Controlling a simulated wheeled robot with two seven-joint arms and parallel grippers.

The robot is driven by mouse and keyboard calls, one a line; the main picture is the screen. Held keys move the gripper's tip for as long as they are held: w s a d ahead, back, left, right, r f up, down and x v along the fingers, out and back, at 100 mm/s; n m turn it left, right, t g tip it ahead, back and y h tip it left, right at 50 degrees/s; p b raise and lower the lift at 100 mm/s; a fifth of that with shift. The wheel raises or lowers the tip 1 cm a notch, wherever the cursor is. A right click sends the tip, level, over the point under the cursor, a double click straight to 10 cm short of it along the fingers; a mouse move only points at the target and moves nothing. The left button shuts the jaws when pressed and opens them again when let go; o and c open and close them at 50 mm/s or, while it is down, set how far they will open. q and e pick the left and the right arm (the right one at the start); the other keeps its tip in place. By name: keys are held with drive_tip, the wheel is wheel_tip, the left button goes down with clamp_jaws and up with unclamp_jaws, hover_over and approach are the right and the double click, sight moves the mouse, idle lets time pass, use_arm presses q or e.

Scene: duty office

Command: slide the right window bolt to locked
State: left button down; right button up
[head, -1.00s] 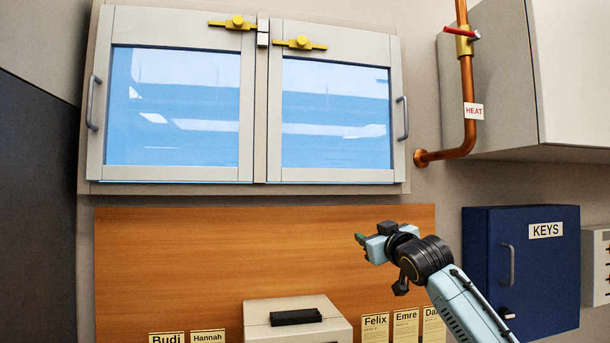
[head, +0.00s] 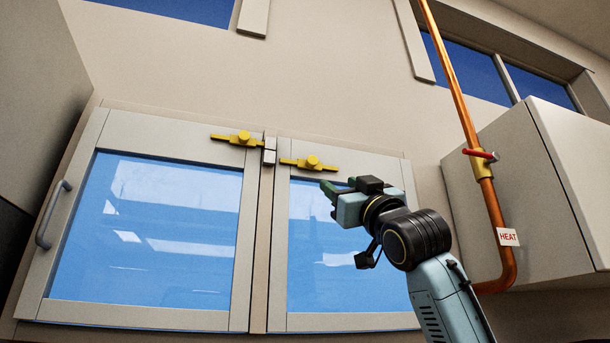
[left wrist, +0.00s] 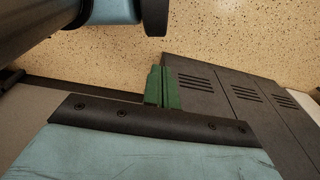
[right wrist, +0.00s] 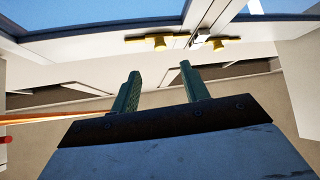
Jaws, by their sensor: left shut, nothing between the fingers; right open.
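The right window bolt (head: 310,163) is a yellow bar with a round knob on the top frame of the right window. A narrow gap shows between its left end and the grey keeper (head: 269,152). The left bolt (head: 238,138) reaches up to that keeper. My right gripper (head: 332,190) is open and empty, just below and right of the right bolt's knob, apart from it in the picture. In the right wrist view, the right bolt (right wrist: 155,42) shows beyond the open fingers (right wrist: 160,75). My left gripper (left wrist: 162,75) is shut and empty in the left wrist view.
Window panes (head: 150,230) fill the left and middle of the head view. A copper pipe (head: 465,110) with a red-handled valve (head: 480,155) runs down at the right, beside a pale wall cabinet (head: 540,180). The wall above the bolts is clear.

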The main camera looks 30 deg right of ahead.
sight(313, 162)
use_arm(q)
drive_tip(key=s+r+g+p, duration=0.1)
drive_tip(key=s+r+p, duration=0.3)
drive_tip(key=s, duration=0.3)
use_arm(e)
drive_tip(key=p+x, duration=0.1)
drive_tip(key=x, duration=0.2)
drive_tip(key=p+x, duration=0.1)
drive_tip(key=x, duration=0.7)
drive_tip(key=shift+s+a+r+p, duration=0.1)
drive_tip(key=shift+s+r+p, duration=0.15)
drive_tip(key=shift+r+p, duration=0.15)
drive_tip(key=shift+w+r, duration=0.2)
drive_tip(key=shift+w, duration=0.1)
drive_tip(key=shift+w+r+p, duration=0.1)
drive_tip(key=shift+w+p, duration=0.05)
drive_tip(key=shift+p, duration=0.15)
drive_tip(key=shift+w, duration=0.1)
use_arm(q)
drive_tip(key=w+r, duration=0.2)
drive_tip(key=r, duration=0.1)
drive_tip(key=shift+w+r, duration=0.1)
drive_tip(key=shift+r, duration=0.1)
use_arm(e)
clamp_jaws()
use_arm(q)
drive_tip(key=shift+f, duration=0.1)
